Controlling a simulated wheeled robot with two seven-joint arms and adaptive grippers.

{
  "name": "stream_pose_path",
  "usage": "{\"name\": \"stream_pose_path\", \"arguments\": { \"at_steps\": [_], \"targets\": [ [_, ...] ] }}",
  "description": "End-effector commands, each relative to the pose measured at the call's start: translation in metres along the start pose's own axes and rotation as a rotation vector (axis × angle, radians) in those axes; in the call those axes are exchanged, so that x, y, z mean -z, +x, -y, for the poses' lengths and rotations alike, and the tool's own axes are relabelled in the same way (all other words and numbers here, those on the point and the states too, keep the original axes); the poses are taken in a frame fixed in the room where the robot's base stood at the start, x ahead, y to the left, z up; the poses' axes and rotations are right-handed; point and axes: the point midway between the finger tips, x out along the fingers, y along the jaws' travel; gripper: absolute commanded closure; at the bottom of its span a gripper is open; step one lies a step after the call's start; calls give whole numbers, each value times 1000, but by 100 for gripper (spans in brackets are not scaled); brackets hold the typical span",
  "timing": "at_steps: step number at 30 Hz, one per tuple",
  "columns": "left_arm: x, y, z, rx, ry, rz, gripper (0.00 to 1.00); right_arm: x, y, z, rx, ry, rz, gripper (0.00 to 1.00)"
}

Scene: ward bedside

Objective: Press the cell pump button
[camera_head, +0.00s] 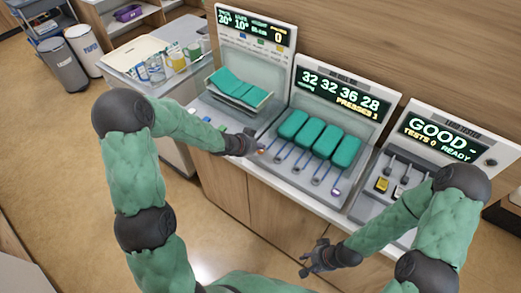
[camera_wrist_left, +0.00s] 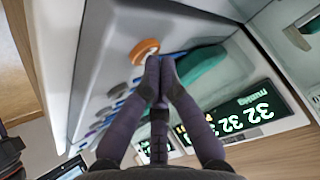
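An orange button (camera_wrist_left: 145,50) with a pale centre is at one end of the row; a purple button (camera_head: 336,191) is at the other. Which one is called the cell pump button cannot be told. My left gripper (camera_head: 254,145) is shut and empty; in the left wrist view its fingertips (camera_wrist_left: 158,66) are beside the orange button, contact unclear. My right gripper (camera_head: 308,266) is open and empty, low before the counter.
A right unit (camera_head: 440,135) reads "GOOD" and "READY". A side table (camera_head: 130,58) with cups is at the back left, with bins (camera_head: 62,62) beyond. Floor before the counter is clear.

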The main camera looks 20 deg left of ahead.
Motion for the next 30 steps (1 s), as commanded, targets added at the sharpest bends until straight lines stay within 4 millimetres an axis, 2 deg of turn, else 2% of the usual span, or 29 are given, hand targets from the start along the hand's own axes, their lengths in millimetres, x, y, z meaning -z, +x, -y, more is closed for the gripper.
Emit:
{"name": "stream_pose_path", "arguments": {
  "at_steps": [17, 30],
  "targets": [
    [-2, 2, -1, -1, -1, 1, 100, 0, 2, -1, 0, 0, 0, 60],
    [9, -10, 4, 0, 0, 0, 100, 0, -14, 5, 0, 0, 0, 60]
  ]
}}
